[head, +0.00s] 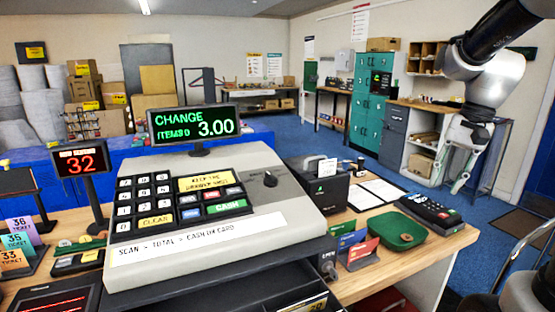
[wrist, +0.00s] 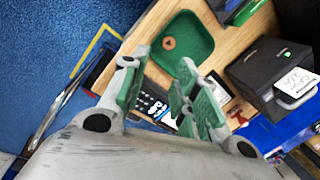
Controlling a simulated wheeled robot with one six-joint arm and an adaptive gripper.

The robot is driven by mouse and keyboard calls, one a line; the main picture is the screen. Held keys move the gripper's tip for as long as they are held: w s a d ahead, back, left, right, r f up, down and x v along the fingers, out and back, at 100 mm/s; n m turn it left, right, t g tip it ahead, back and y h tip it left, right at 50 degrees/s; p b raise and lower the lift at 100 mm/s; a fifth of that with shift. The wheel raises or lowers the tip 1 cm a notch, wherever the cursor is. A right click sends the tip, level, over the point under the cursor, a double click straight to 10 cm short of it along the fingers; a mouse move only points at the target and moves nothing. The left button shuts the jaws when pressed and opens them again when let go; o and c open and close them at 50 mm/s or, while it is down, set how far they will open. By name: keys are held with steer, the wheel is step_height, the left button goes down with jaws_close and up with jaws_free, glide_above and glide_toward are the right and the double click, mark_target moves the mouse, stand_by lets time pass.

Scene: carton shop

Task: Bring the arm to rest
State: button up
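My gripper (head: 446,187) hangs at the right of the head view, in the air beyond the right end of the wooden counter (head: 405,268). Its fingers point down and stand apart, with nothing held between them. In the wrist view my gripper (wrist: 160,72) also shows its two green-padded fingers with a clear gap. Past the fingertips lies a green tray (wrist: 205,45) with a small brown triangle-marked piece (wrist: 168,43) in it.
The cash register (head: 210,215) fills the middle; its display (head: 195,122) reads CHANGE 3.00. The green tray (head: 382,231), card terminal (head: 428,212), card holder (head: 357,252) and black printer (head: 318,185) stand on the counter's right part. Blue floor (head: 395,175) lies beyond.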

steer(key=s+a+n+t+h, duration=0.1)
steer(key=s+n, duration=0.3)
steer(key=s, duration=0.3)
steer(key=s+a+n+t, duration=0.2)
steer(key=s+n, duration=0.2)
steer(key=s, duration=0.3)
steer(key=shift+s+a+r+t+h, duration=0.25)
steer(key=shift+a+r+t+h, duration=0.05)
steer(key=shift+h, duration=0.1)
